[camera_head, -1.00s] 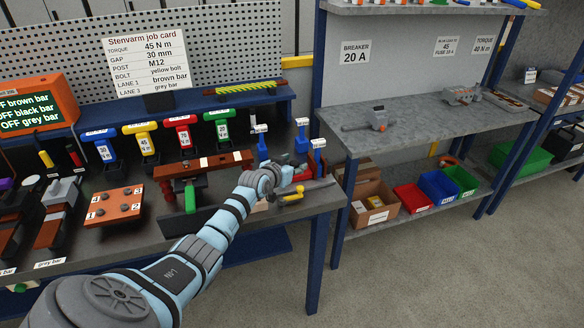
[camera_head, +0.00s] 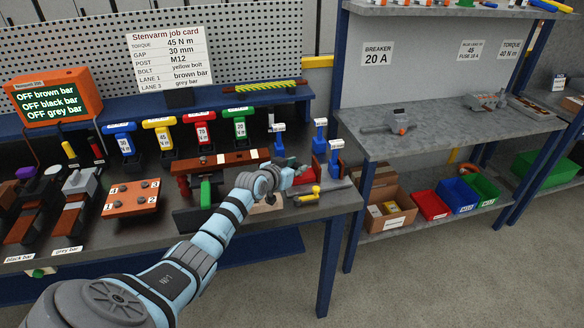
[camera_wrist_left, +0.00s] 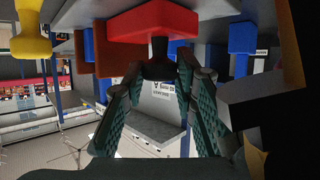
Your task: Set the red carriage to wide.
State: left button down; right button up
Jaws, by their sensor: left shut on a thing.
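The red carriage (camera_head: 304,173) sits on a small fixture at the right end of the workbench, close to the blue uprights, and is partly hidden by my left gripper (camera_head: 286,178). In the left wrist view the red block (camera_wrist_left: 155,22) fills the top middle, with a short black stem below it. My left gripper (camera_wrist_left: 158,75) has its fingers closed around that black stem. A yellow-knobbed lever (camera_head: 308,193) lies on the fixture in front of the carriage. The spacing scale cannot be read. My right gripper is not in view.
The job card (camera_head: 167,62) reads GAP 30 mm. Blue-topped uprights (camera_head: 320,135) stand close behind and right of the gripper. A brown bar assembly (camera_head: 222,162) lies left of it. The floor in front is clear.

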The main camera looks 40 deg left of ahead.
pick_arm(q)
jog(key=c, duration=1.5)
grip_release()
jog(key=shift+a, duration=0.1)
jog(key=shift+o, duration=0.9)
jog(key=shift+s+a, duration=0.1)
jog(key=shift+s, duration=0.05)
jog(key=v, duration=1.1)
jog(key=shift+s, duration=0.1)
jog(key=shift+s+r, duration=0.2)
jog(key=shift+s, duration=0.15)
jog(key=shift+w, duration=0.1)
